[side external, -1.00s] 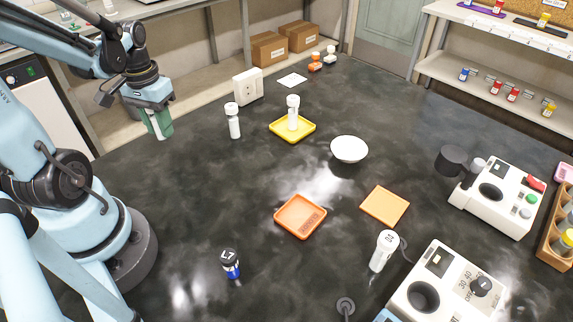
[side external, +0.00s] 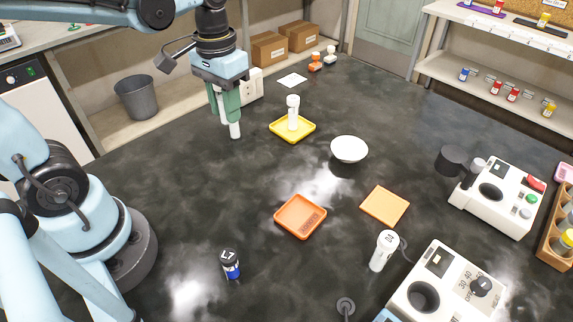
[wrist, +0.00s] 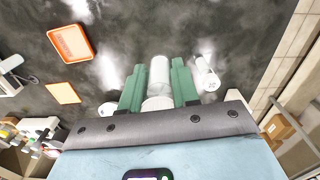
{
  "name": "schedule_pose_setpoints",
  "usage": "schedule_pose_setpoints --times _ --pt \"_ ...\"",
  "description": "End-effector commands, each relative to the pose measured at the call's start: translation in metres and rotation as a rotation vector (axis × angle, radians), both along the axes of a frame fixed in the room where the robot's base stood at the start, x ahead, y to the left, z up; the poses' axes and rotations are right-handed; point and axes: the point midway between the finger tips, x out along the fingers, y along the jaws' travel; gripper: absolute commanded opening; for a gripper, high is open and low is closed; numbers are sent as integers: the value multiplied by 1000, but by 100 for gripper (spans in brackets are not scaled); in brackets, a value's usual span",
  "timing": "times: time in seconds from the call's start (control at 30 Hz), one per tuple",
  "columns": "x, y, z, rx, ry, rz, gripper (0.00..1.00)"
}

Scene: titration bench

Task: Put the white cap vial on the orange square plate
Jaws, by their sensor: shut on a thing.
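The white cap vial (side external: 235,130) is a white cylinder, held upright between the fingers of my gripper (side external: 228,112), at the left of the yellow tray. Its cap is hidden by the fingers in the side view. In the wrist view the vial (wrist: 159,75) shows between the two green fingers. A flat orange square plate (side external: 385,206) lies right of centre on the bench, empty; it also shows at the left in the wrist view (wrist: 63,93). My gripper is far from it, up and left in the side view.
A rimmed orange tray (side external: 300,217) lies left of the plate. A yellow tray (side external: 293,130) holds another white vial (side external: 293,112). A white bowl (side external: 349,149), a standing white bottle (side external: 383,251), a blue vial (side external: 230,264) and white instruments (side external: 500,197) surround the open bench middle.

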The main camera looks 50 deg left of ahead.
Motion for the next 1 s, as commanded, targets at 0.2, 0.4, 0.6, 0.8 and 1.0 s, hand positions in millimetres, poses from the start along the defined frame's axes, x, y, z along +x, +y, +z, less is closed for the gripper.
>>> schedule_pose_setpoints --times 0.2,0.4,0.6,0.8,1.0 --pt "49 -82 8 -1 0 -326 1" --pt "71 -170 7 -1 1 -611 1" --pt "68 -263 -1 -1 0 -879 1" --pt "53 -323 -10 -2 0 -1052 1" --pt "48 -343 -16 -2 0 -1113 1"
